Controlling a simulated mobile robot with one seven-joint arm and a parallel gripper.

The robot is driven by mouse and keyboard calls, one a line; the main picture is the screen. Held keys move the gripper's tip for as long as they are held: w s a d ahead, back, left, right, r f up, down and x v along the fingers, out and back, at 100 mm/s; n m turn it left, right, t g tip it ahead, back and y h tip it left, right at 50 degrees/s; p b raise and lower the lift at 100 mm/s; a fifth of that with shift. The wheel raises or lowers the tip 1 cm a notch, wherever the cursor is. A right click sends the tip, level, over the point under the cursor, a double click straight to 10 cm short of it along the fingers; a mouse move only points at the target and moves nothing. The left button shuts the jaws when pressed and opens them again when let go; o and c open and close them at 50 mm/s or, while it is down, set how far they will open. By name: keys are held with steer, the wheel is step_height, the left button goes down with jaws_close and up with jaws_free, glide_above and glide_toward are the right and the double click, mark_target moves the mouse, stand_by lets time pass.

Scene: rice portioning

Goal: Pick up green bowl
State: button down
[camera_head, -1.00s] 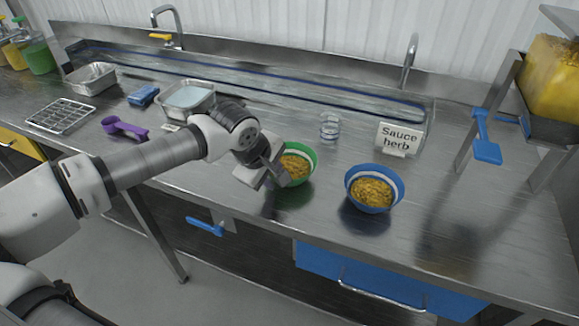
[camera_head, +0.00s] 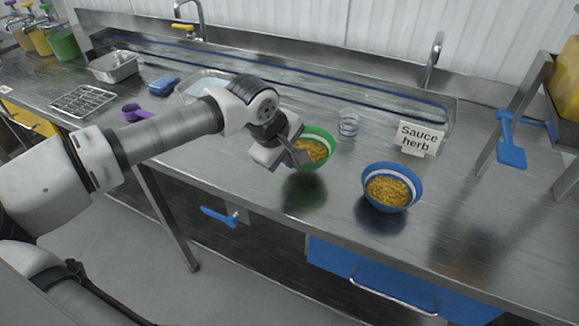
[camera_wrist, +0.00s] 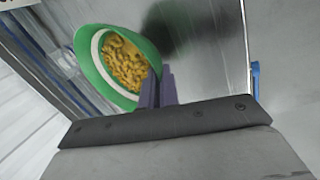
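The green bowl (camera_head: 325,142), with a white band and filled with yellow pasta-like pieces, is held just above the steel counter. Its dark reflection lies below it. My gripper (camera_head: 298,152) is at its left near side in the head view. In the wrist view the green bowl (camera_wrist: 92,72) is tilted in the picture. The dark fingers (camera_wrist: 158,88) are close together at its rim, with the wall between them. The far side of the grip is partly hidden.
A blue bowl (camera_head: 378,172) with similar food stands to the right. Behind are a clear glass (camera_head: 348,124) and a "Sauce herb" sign (camera_head: 419,138). A purple scoop (camera_head: 135,112) and metal trays lie left. The counter's front right is clear.

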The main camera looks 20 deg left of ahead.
step_height(320, 180, up, 16)
steer(key=b, duration=0.3)
steer(key=shift+f+b, duration=5.85)
steer(key=shift+f, duration=1.7)
